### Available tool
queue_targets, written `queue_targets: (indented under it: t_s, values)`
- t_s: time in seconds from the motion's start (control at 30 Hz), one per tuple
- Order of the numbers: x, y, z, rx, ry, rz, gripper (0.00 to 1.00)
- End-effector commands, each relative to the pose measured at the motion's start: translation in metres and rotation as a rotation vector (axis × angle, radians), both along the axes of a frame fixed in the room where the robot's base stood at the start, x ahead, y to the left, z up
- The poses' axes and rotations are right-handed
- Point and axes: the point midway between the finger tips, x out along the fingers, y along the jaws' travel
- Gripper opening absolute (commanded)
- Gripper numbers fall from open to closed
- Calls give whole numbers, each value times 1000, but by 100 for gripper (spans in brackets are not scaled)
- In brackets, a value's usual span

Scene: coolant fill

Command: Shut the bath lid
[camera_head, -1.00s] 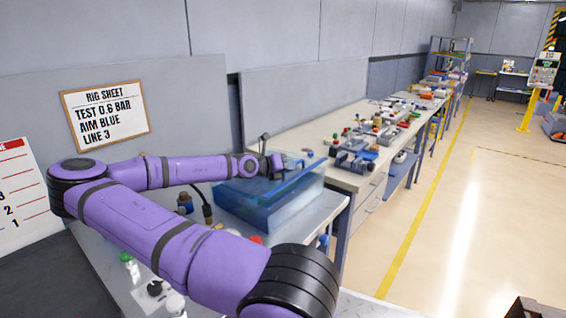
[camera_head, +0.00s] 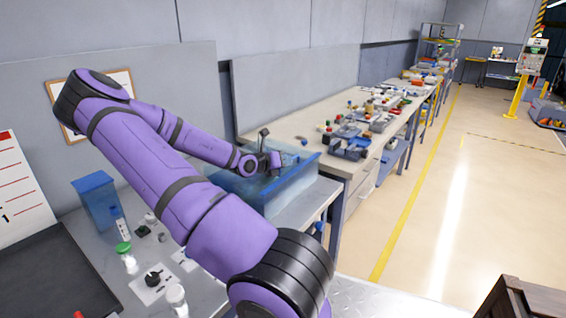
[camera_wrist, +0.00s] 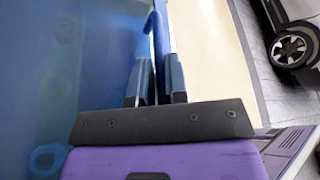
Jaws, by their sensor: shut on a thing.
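The bath is a translucent blue box (camera_head: 290,197) on the near bench, mostly behind my arm. A blue edge runs along its top front, and I take it as the lid (camera_head: 303,168). My gripper (camera_head: 275,164) is at this top edge. In the wrist view my gripper (camera_wrist: 157,85) is shut on a blue bar-like part of the lid (camera_wrist: 157,38), which shows between and beyond the fingers. A translucent blue surface fills the left of that view, with blurred round shapes beneath. I cannot tell how far the lid stands from the rim.
A blue container (camera_head: 97,200), a green-capped bottle (camera_head: 127,258) and a black knob on a plate (camera_head: 153,277) are on the near bench. A long bench (camera_head: 345,125) with many small parts continues behind the bath. Open floor (camera_head: 440,215) lies to the right.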

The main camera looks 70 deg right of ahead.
Motion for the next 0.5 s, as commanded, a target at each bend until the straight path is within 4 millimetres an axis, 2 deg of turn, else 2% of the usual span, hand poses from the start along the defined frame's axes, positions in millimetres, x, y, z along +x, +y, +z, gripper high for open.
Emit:
queue_targets:
  t_s: [0.03, 0.4, 0.43, 0.5]
  values:
    - [-4, 3, -6, 16, 3, -7, 0]
    - [-5, 4, -9, 22, 3, -8, 0]
    - [-5, 4, -9, 22, 3, -8, 18]
    - [-5, 4, -9, 21, 3, -8, 34]
